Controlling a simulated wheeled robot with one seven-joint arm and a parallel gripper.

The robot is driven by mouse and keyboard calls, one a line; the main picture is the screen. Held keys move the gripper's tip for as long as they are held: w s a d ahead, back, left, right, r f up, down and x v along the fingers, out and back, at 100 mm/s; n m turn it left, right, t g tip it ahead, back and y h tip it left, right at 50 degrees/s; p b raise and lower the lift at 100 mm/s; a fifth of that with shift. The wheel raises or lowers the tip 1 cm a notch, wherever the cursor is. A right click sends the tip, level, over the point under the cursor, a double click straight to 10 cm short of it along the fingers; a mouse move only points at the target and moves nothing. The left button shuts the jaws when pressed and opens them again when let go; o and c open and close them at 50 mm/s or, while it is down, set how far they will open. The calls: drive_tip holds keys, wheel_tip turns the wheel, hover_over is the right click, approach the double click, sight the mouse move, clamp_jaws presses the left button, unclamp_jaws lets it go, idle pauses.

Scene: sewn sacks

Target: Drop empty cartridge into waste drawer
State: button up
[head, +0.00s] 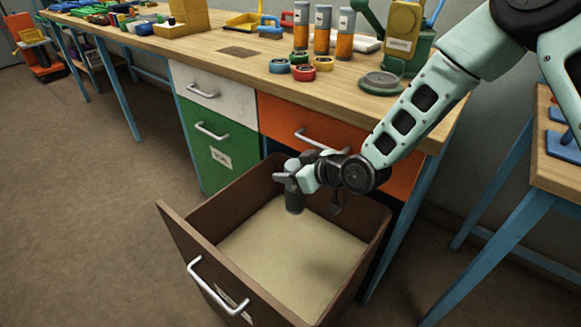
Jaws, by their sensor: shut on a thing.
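The waste drawer is a deep brown drawer (178,238) with a silver handle and a label partly hidden by that handle. It is pulled well out below the bench, and its pale beige floor shows bare. My gripper (292,178) is over the drawer, toward its back left, shut on a small dark grey cartridge (294,202). The cartridge hangs upright below the fingers, its lower end above the drawer floor and apart from it. The fingers hide part of its upper body.
The wooden bench (215,58) has white, green and orange drawers (215,95), all closed. On top stand three grey-and-orange cartridges (321,42), coloured rings (303,72) and a green-and-yellow device (402,45). A second table (555,175) is at right. Floor at left is clear.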

drive_tip(key=shift+f, duration=0.65)
drive_tip(key=o, duration=1.1)
drive_tip(key=shift+d+r, duration=0.1)
drive_tip(key=p+v, duration=0.1)
drive_tip(key=v, duration=1.6)
drive_tip(key=shift+s+d, duration=0.1)
drive_tip(key=shift+s, duration=0.05)
